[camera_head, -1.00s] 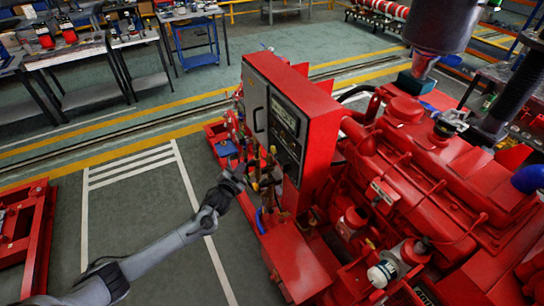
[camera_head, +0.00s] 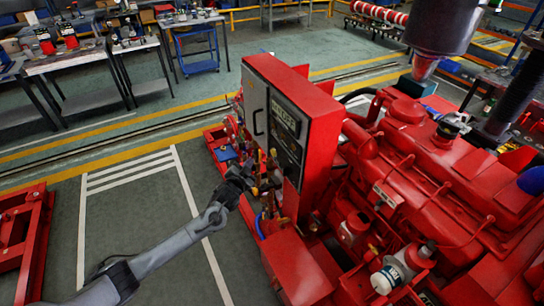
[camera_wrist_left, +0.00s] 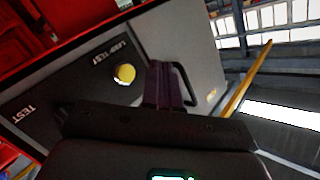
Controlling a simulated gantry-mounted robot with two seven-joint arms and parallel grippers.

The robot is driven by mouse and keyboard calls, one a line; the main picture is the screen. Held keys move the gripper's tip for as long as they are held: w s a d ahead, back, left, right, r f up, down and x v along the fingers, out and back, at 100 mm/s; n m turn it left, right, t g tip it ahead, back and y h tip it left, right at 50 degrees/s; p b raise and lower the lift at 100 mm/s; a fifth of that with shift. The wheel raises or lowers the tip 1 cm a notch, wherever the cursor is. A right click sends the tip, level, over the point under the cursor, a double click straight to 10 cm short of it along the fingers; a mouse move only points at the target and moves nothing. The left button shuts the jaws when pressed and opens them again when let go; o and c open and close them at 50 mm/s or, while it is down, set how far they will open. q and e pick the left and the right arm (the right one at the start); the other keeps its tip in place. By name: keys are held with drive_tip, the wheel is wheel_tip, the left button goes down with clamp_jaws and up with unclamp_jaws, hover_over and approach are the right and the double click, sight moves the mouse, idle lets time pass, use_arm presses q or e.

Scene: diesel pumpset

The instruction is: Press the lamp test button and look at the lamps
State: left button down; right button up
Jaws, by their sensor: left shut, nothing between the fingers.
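The lamp test button (camera_wrist_left: 124,74) is a round yellow button on a dark panel (camera_wrist_left: 70,85) in the left wrist view, next to upside-down lettering reading LAMP TEST. My left gripper's dark fingers (camera_wrist_left: 167,84) are shut with nothing between them, to the right of the button in that view and apart from it in the picture. In the head view my left gripper (camera_head: 256,184) is in front of the lower part of the red control cabinet (camera_head: 318,125). The button and lamps cannot be made out there. My right gripper is not in view.
The red diesel engine (camera_head: 430,185) stands right of the cabinet. Valves and pipes (camera_head: 268,170) crowd the cabinet's lower front. Workbenches (camera_head: 95,55) stand at the back left. A red frame (camera_head: 22,235) lies at the left, with open floor (camera_head: 140,205) between.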

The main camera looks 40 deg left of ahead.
sight(273, 153)
use_arm(q)
drive_tip(key=w+d+b, duration=0.2)
drive_tip(key=w+b, duration=0.1)
drive_tip(key=w, duration=0.2)
drive_tip(key=shift+w+d, duration=0.15)
drive_tip(key=shift+w, duration=0.2)
idle(1.0)
idle(0.7)
drive_tip(key=shift+w, duration=0.1)
drive_tip(key=shift+w+d+b, duration=0.15)
drive_tip(key=shift+w+b, duration=0.15)
idle(0.5)
